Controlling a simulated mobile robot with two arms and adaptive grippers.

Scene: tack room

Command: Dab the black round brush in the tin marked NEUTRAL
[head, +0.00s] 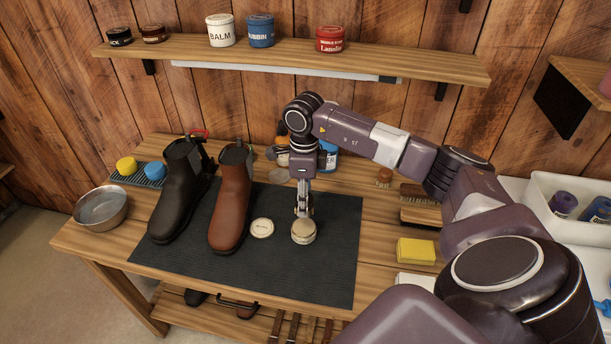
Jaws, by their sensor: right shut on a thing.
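My left gripper is out of view.
The dark mat (335,270) also bears a black boot (178,200) and a brown boot (231,205). A metal bowl (100,209) stands at the left. A yellow sponge (416,251) and a wooden brush (420,213) lie to the right. The mat's front right is clear.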

